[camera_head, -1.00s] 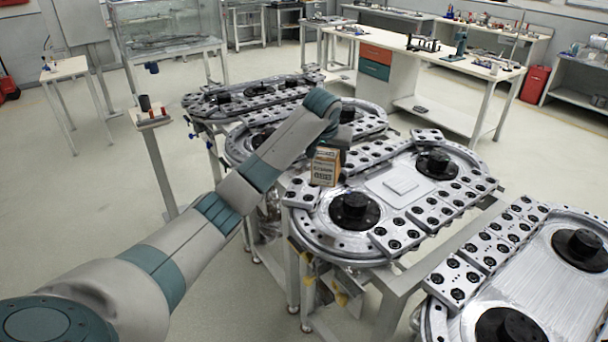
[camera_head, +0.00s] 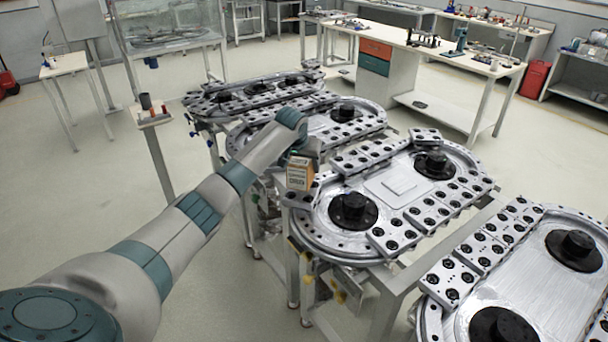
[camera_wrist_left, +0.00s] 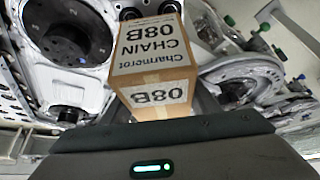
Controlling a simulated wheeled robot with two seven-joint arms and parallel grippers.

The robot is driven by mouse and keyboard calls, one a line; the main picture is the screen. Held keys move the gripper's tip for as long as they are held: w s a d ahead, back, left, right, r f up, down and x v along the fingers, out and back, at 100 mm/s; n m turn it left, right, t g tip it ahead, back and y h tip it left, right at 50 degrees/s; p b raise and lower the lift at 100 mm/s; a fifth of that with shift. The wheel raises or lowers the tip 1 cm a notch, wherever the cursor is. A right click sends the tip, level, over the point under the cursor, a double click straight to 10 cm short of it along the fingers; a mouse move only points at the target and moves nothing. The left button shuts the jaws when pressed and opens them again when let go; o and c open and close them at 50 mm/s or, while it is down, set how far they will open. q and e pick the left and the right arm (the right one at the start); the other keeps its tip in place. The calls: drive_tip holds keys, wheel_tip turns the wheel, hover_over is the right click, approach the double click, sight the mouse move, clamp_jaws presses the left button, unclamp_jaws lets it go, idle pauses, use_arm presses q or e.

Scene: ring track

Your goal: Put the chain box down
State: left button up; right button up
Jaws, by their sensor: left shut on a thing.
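The chain box (camera_head: 299,174) is a small brown carton with white printed labels. In the left wrist view the chain box (camera_wrist_left: 152,62) fills the upper middle, and its labels read "Charmerot CHAIN 08B". My left gripper (camera_head: 301,157) is shut on it, at the left edge of the middle ring track (camera_head: 330,235). The fingers are mostly hidden in both views. I cannot tell whether the box touches the track below it. My right gripper is in neither view.
Black round hubs (camera_head: 353,210) and drilled metal blocks stand on the middle track. A flat bare plate (camera_head: 397,186) lies at its centre. Another track (camera_head: 500,270) is at the right and more lie behind. A small stand (camera_head: 153,117) is at the left.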

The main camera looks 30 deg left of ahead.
sight(300, 161)
use_arm(q)
drive_tip(key=shift+f+p, duration=0.95)
drive_tip(key=shift+f, duration=0.95)
drive_tip(key=o, duration=1.8)
drive_tip(key=shift+f, duration=0.2)
drive_tip(key=shift+o, duration=0.2)
drive_tip(key=shift+s, duration=0.1)
drive_tip(key=shift+r, duration=0.2)
drive_tip(key=b+v, duration=0.3)
drive_tip(key=v, duration=0.9)
